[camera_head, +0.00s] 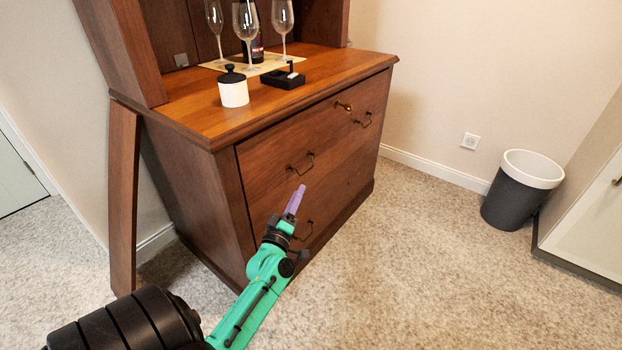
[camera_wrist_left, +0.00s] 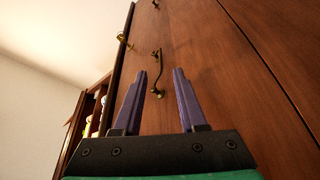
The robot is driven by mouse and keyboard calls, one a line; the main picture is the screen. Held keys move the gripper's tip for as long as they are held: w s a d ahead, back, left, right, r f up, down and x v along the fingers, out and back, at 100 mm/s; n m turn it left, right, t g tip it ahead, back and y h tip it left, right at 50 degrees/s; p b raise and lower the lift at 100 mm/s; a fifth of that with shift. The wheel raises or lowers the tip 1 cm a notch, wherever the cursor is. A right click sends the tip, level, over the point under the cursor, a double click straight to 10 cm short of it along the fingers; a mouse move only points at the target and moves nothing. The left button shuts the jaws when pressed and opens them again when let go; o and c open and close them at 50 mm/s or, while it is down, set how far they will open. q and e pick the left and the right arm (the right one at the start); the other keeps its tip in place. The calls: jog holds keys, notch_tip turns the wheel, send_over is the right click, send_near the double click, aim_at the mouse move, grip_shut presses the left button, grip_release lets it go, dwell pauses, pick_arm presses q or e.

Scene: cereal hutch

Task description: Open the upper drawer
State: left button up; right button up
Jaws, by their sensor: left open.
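The upper drawer (camera_head: 275,150) is a reddish-brown wooden front under the hutch's counter and looks shut. It has a near brass handle (camera_head: 300,163) and a far brass handle (camera_head: 363,119). My left gripper (camera_head: 298,192) is open and empty, its purple fingers pointing up toward the drawer front, just below the near handle in the head view. In the left wrist view, the near handle (camera_wrist_left: 158,78) shows between the two fingertips (camera_wrist_left: 160,72), beyond them; I see no clear contact. My right gripper is not in view.
A lower drawer handle (camera_head: 304,231) sits close beside my left gripper. A brass fitting (camera_head: 343,106) is near the upper drawer's top edge. The counter (camera_head: 190,105) bears a white jar (camera_head: 234,92), a black box (camera_head: 284,80) and glasses. A bin (camera_head: 520,195) stands right; the carpet in front is clear.

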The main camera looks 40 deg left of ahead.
aim_at(307, 172)
pick_arm(q)
jog(key=b+x, duration=0.1)
jog(key=x, duration=0.8)
jog(key=shift+s+f, duration=0.1)
grip_shut()
dwell(0.9)
